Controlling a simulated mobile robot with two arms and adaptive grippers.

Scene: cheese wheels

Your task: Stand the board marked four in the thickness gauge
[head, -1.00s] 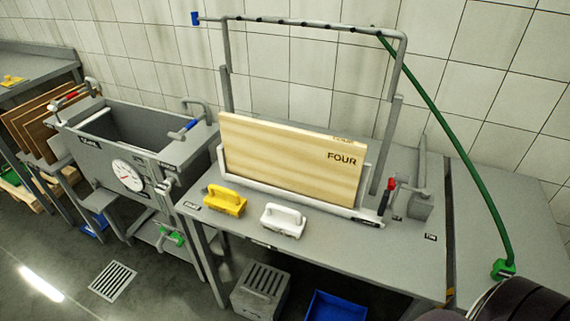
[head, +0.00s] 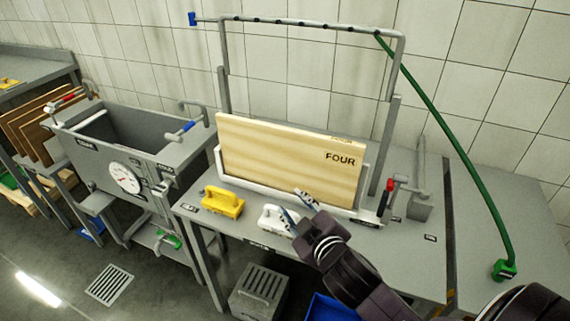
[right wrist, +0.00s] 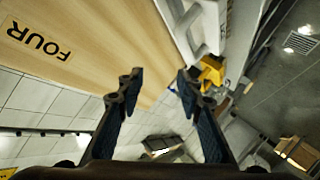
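The pale wooden board marked FOUR (head: 285,160) stands upright on its long edge in a white holder (head: 352,213) on the grey table. The holder's label is too small to read, so I cannot tell whether it is the thickness gauge. My right gripper (head: 297,207) is open and empty in front of the board's lower right part, over the white handled block. The board also shows in the right wrist view (right wrist: 95,50), beyond the open fingers (right wrist: 158,88). My left gripper is not in view.
A yellow handled block (head: 222,202) and a white handled block (head: 272,219) sit before the board. A grey pipe frame (head: 300,25) rises behind it. A red-handled fixture (head: 388,195) stands right. A grey sink with a dial (head: 126,178) is left; brown boards (head: 35,125) lean beyond.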

